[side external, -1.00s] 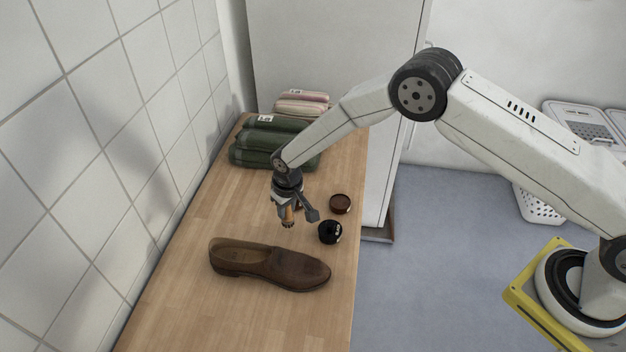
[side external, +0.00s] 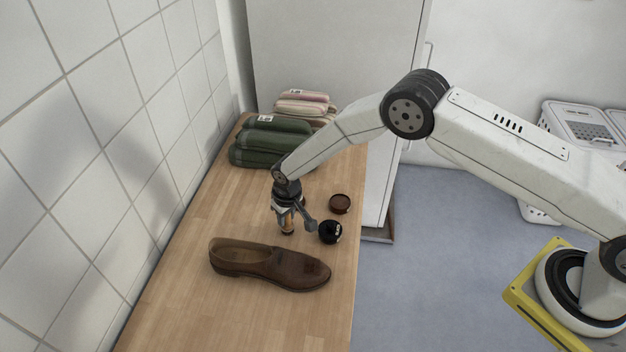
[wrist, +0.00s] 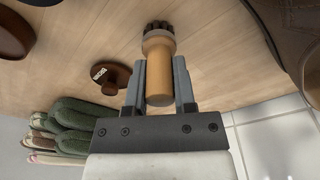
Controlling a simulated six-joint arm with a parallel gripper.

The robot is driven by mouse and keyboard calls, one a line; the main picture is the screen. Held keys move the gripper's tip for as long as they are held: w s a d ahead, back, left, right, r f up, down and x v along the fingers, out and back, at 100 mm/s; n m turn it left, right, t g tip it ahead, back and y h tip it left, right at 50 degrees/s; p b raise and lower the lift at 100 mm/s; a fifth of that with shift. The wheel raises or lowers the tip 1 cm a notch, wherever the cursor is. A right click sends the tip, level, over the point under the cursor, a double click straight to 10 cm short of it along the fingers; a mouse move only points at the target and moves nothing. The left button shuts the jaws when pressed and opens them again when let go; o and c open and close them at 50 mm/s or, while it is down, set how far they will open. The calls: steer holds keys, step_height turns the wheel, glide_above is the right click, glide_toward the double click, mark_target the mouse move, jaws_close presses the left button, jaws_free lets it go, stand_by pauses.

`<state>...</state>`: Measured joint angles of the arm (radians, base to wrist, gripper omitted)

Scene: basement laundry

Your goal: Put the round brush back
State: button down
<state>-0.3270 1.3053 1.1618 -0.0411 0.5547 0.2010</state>
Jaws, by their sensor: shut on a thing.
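The round brush (wrist: 159,70) has a tan wooden handle and dark bristles. My gripper (wrist: 160,66) is shut on its handle, with one finger on each side. In the side view my gripper (side external: 287,216) points down over the wooden counter (side external: 200,235), bristles low; I cannot tell whether they touch it. The brush stands between the brown shoe (side external: 268,266) and the green rolls, left of a black tin (side external: 330,232). The wrist view shows a dark brown labelled disc with a knob (wrist: 112,75) beside the gripper; my arm seems to hide it in the side view.
A round brown lid or dish (side external: 340,203) lies behind the black tin near the counter's right edge. Green rolls (side external: 262,145) and pinkish rolls (side external: 302,98) are stacked at the back. A tiled wall (side external: 100,140) borders the left. The counter left of the gripper is clear.

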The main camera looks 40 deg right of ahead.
mark_target(291, 227)
steer(key=shift+c, duration=2.2)
jaws_free()
steer(key=shift+f, duration=0.1)
steer(key=shift+r, duration=0.2)
step_height(291, 227, up, 12)
steer(key=s, duration=0.1)
steer(key=shift+s, duration=0.25)
steer(key=shift+d+f, duration=0.1)
